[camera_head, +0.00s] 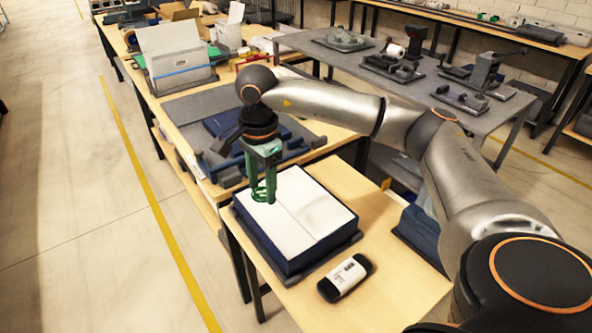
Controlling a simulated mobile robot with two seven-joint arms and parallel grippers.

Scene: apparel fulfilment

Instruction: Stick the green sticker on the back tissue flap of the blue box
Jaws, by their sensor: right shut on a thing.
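The open blue box (292,260) sits on a dark grey tray on the near wooden table. White tissue (315,208) covers its inside, with a seam between two flaps. My right gripper (263,192) points down over the far left part of the tissue, close to its surface. I cannot tell whether it touches. Its green fingers are shut on a small green thing at the tips, which looks like the green sticker. The sticker's outline blends with the fingers. My left gripper is not in view.
A black and white handheld device (345,278) lies right of the box on the near table. Behind, a table bears a dark blue lid-like panel (225,122) on a grey mat. A grey table (330,57) with several fixtures stands at the back right.

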